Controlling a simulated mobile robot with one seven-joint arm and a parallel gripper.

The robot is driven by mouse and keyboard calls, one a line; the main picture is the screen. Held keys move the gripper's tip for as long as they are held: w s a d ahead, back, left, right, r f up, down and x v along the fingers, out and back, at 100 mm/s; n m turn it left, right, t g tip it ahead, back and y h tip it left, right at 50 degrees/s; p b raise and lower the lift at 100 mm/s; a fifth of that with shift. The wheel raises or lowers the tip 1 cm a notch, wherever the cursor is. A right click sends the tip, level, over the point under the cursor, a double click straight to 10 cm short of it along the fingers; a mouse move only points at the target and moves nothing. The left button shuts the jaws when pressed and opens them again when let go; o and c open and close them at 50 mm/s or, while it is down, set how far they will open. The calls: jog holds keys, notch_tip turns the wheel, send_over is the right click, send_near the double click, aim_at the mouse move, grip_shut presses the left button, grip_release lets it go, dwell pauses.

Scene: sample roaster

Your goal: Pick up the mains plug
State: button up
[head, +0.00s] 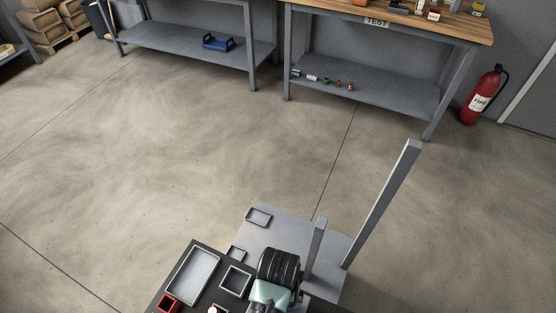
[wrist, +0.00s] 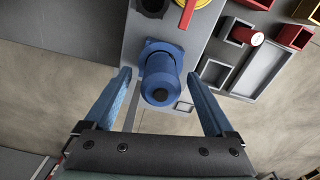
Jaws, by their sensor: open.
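The mains plug (wrist: 161,80) looks like a blue cylinder with a dark round end, seen nearly end-on in the wrist view. It sits against a grey panel (wrist: 137,35) at a blue collar. My gripper (wrist: 158,76) is open, with one blue finger on each side of the plug. Gaps show between the fingers and the plug, and the jaws are not closed on it. In the head view I cannot make out the plug.
A red and yellow rotary switch (wrist: 187,12) and a dark round socket are above the plug. Grey trays (wrist: 264,72), a red-capped cylinder (wrist: 246,36) and red bins (wrist: 294,37) lie to the right. A grey post (head: 382,205) rises nearby. Open floor (head: 150,130) surrounds the station.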

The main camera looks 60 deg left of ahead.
jog(key=shift+f, duration=1.6)
grip_shut()
